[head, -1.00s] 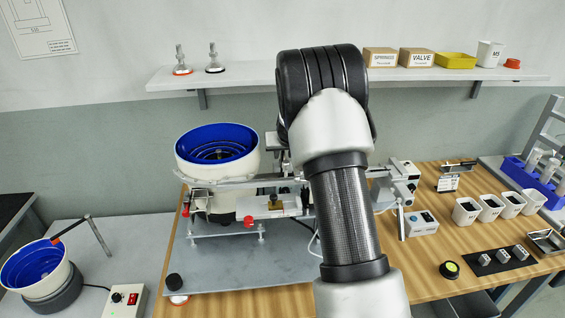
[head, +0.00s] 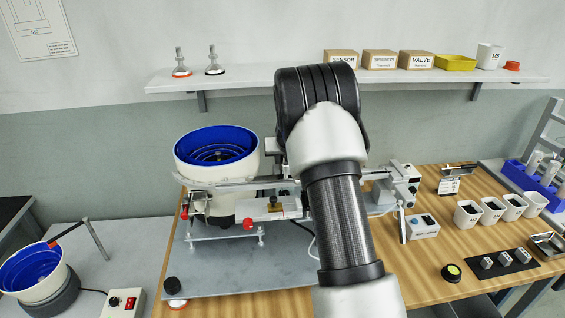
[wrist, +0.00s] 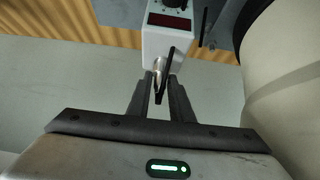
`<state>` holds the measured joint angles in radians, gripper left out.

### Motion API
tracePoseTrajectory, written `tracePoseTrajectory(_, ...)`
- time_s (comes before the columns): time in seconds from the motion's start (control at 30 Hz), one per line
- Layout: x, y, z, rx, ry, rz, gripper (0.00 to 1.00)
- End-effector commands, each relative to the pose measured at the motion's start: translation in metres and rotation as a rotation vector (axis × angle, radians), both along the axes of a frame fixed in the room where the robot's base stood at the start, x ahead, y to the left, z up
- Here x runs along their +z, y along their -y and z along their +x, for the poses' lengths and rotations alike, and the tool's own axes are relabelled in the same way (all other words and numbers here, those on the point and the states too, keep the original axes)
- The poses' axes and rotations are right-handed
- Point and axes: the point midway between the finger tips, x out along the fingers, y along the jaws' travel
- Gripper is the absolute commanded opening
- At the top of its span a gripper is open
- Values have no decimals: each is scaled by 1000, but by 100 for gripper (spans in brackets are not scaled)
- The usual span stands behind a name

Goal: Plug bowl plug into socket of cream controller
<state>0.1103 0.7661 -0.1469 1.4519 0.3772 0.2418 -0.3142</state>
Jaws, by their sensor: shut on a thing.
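In the wrist view the cream controller (wrist: 166,40), a pale box with a dark red display and a black knob, stands just beyond my fingertips. My gripper (wrist: 161,92) is shut on the bowl plug (wrist: 159,66), a small metallic piece with a black cable or strip beside it. The plug's tip is close to the controller's near face; I cannot tell whether it touches or sits in the socket. The socket itself is not clearly visible. In the head view my arm hides the gripper and the plug, and I cannot make out this controller there.
A large cream feeder bowl with a blue inside (head: 217,150) stands on a grey plate (head: 215,280); its body (wrist: 290,85) is close on the right in the wrist view. Another controller box (head: 125,303) is at lower left. White cups (head: 466,215) stand at right.

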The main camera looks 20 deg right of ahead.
Motion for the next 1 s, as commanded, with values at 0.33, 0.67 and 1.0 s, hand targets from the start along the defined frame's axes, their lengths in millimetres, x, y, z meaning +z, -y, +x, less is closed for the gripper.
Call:
tracePoseTrajectory(0.33,4,0,0,0,0,0,0)
tracePoseTrajectory(0.67,5,0,0,0,0,0,0)
tracePoseTrajectory(1.0,18,0,0,0,0,0,0)
